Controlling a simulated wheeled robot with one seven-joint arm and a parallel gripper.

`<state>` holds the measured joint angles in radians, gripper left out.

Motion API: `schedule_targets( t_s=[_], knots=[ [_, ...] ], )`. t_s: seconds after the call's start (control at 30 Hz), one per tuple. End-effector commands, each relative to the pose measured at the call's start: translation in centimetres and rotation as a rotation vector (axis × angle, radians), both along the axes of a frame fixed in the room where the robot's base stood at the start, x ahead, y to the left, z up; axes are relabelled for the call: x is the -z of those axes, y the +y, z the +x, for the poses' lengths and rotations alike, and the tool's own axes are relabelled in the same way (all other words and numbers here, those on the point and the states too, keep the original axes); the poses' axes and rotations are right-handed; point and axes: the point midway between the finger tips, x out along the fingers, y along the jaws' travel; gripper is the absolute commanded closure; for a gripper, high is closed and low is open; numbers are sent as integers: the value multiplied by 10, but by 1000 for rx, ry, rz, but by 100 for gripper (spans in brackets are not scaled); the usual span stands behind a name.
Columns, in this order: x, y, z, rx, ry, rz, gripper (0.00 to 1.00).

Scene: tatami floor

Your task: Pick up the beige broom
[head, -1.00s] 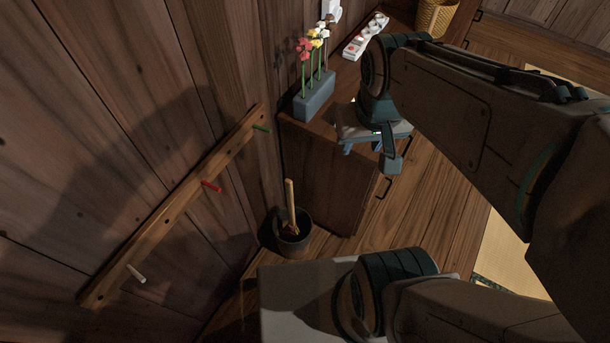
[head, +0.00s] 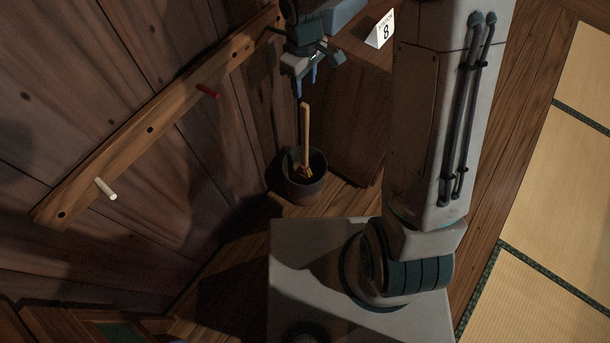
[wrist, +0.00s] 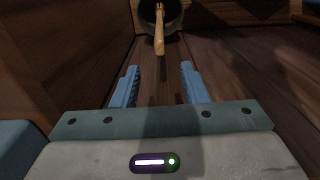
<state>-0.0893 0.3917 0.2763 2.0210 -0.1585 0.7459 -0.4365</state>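The beige broom (head: 305,130) stands upright, a little tilted, in a dark round bucket (head: 303,187) on the wooden floor by the wall. Its bristle end is down inside the bucket, partly hidden by the rim. My gripper (head: 307,88) is above the top of the handle in the head view. In the wrist view the blue fingers of my gripper (wrist: 158,88) are apart with nothing between them. The broom handle (wrist: 159,38) shows ahead of the fingertips there, near the middle, with the bucket (wrist: 172,18) behind it.
A wooden cabinet (head: 355,130) stands close right of the bucket, with a card marked 8 (head: 380,30) on top. Tatami (head: 540,200) lies clear at right.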

Motion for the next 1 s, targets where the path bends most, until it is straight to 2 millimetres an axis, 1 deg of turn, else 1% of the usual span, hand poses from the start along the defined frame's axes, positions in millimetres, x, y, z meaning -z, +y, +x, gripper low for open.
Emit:
schedule_targets(
  t_s=[0.03,0.17,0.23,0.5,0.6,0.87,1.0],
  knots=[
    [4,2,1,-7,2,1,60],
    [8,3,1,-13,5,2,60],
    [15,3,1,-12,7,1,60],
    [68,2,0,-11,8,1,60],
    [82,2,1,-10,7,1,60],
    [97,1,1,-11,5,2,60],
    [115,0,0,-11,7,1,60]
  ],
)
